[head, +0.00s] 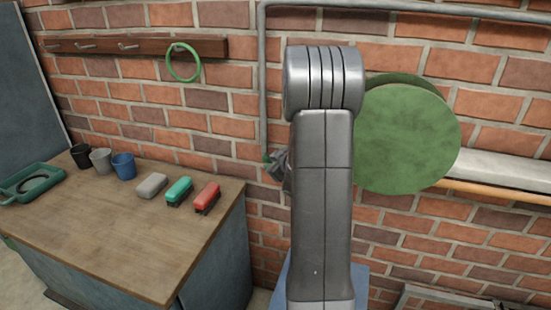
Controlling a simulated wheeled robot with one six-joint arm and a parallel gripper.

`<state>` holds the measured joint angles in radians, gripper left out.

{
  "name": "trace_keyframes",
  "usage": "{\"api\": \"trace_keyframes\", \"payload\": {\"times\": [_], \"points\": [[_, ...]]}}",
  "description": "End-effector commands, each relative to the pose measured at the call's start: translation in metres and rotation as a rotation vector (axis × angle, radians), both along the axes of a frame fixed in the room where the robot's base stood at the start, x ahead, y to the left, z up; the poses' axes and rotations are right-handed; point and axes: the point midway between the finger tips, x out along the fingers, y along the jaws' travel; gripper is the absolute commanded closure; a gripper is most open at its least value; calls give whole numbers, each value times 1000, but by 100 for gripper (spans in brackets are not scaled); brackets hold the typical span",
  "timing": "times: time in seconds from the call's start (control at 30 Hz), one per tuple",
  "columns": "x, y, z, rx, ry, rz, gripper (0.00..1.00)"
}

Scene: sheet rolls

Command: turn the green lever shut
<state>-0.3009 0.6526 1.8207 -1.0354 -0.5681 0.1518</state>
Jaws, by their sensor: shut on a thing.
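A small green piece of the lever (266,158) shows at the lower end of the grey pipe on the brick wall. My gripper (277,165) is at the lever, just left of my arm, and is shut on it. The fingertips are small and dark here, and most of the lever is hidden behind them. I cannot tell the lever's angle.
The grey pipe (263,80) runs down the wall. A large green disc (410,140) is close right of my arm. A wooden bench (130,225) at left holds cups, brushes and a green tray (62,172). A green ring (183,79) hangs from a hook rail (60,46).

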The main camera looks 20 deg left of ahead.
Motion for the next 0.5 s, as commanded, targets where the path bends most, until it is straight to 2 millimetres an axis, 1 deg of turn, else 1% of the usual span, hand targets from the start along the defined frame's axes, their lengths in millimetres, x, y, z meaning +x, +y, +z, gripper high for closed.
{"api": "trace_keyframes", "payload": {"times": [0.03,0.27,0.5], "points": [[0,2,2,-24,1,2,100],[1,9,-6,-165,6,2,100],[1,16,-21,-378,12,3,100]]}}
